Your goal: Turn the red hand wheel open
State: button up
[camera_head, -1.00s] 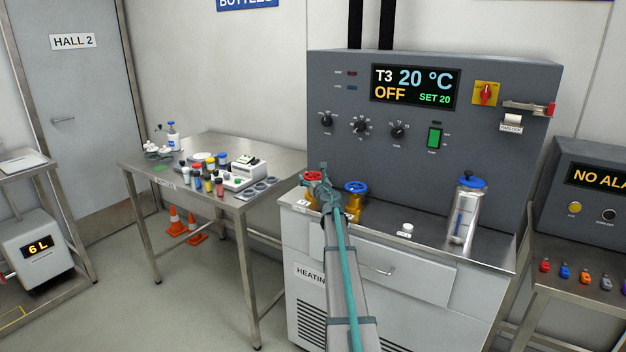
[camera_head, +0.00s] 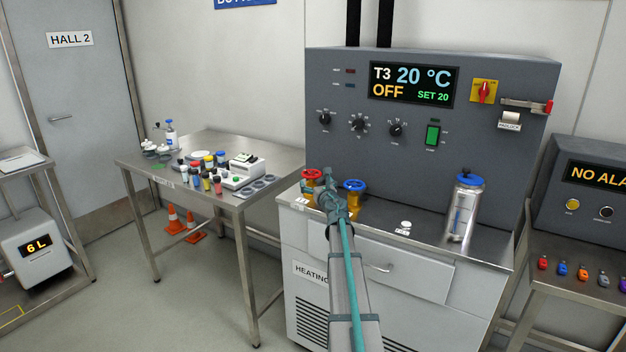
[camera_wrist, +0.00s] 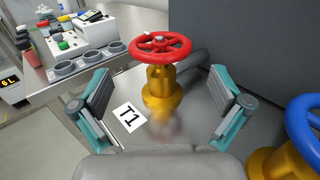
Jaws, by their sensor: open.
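The red hand wheel (camera_wrist: 160,45) sits on a yellow valve body (camera_wrist: 161,85) on the steel top of the heating cabinet. In the head view the red wheel (camera_head: 312,174) is at the left end of that top, partly hidden by my arm. My gripper (camera_wrist: 163,98) is open and empty. In the wrist view its two fingers stand left and right of the valve, apart from it, with the wheel ahead. In the head view my gripper (camera_head: 327,178) is just beside the red wheel; its fingers are hard to make out.
A blue hand wheel (camera_head: 355,185) on a second yellow valve is close on the right. A T1 label (camera_wrist: 128,117) lies before the red valve. The grey control panel (camera_head: 340,95) rises behind.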

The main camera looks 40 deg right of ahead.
jog(key=v, duration=0.5)
jog(key=shift+s, duration=0.15)
jog(key=shift+r, duration=0.15)
